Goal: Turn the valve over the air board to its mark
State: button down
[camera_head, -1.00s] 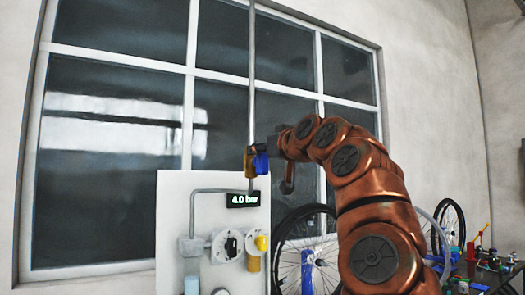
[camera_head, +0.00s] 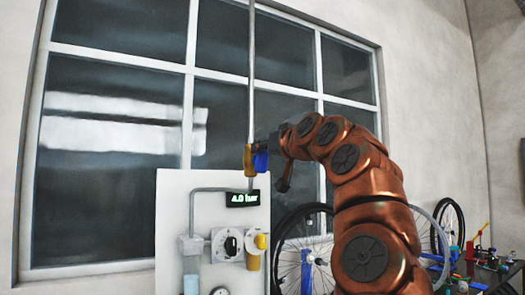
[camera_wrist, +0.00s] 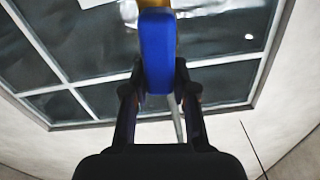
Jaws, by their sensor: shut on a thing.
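The valve has a brass body (camera_head: 249,160) on the thin vertical pipe (camera_head: 251,80) above the white air board (camera_head: 225,218). Its blue handle (camera_head: 261,162) sticks out just to the right of the body. In the wrist view the blue handle (camera_wrist: 157,55) stands upright between my two dark fingers, with brass (camera_wrist: 156,4) at the top edge. My gripper (camera_wrist: 159,88) is shut on the handle; in the head view its tip is small and partly merges with the handle. I cannot make out the mark.
The air board carries a 4.0 bar display (camera_head: 243,198), a black knob (camera_head: 232,246) and a yellow knob (camera_head: 261,241). Bicycle-like wheels (camera_head: 305,250) stand to the right, behind my arm. A cluttered bench (camera_head: 490,275) is at far right. A large window fills the back wall.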

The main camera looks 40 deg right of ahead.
jog(key=m, duration=0.2)
jog(key=d+m, duration=0.1)
jog(key=m, duration=0.2)
jog(key=shift+s+d+f+b, duration=0.1)
jog(key=shift+f+b, duration=0.1)
jog(key=shift+b, duration=0.1)
jog(key=shift+d+f+m+b, duration=0.15)
jog(key=shift+f+m+b, duration=0.15)
jog(key=shift+m, duration=1.55)
jog(key=shift+d+f+m+b, duration=0.25)
jog(key=shift+f+m, duration=0.15)
jog(key=shift+m, duration=1.5)
jog(key=shift+d+f+m+b, duration=0.1)
jog(key=shift+f+m+b, duration=0.2)
jog(key=shift+m, duration=1.55)
jog(key=shift+f, duration=0.1)
jog(key=c, duration=0.9)
grip_release()
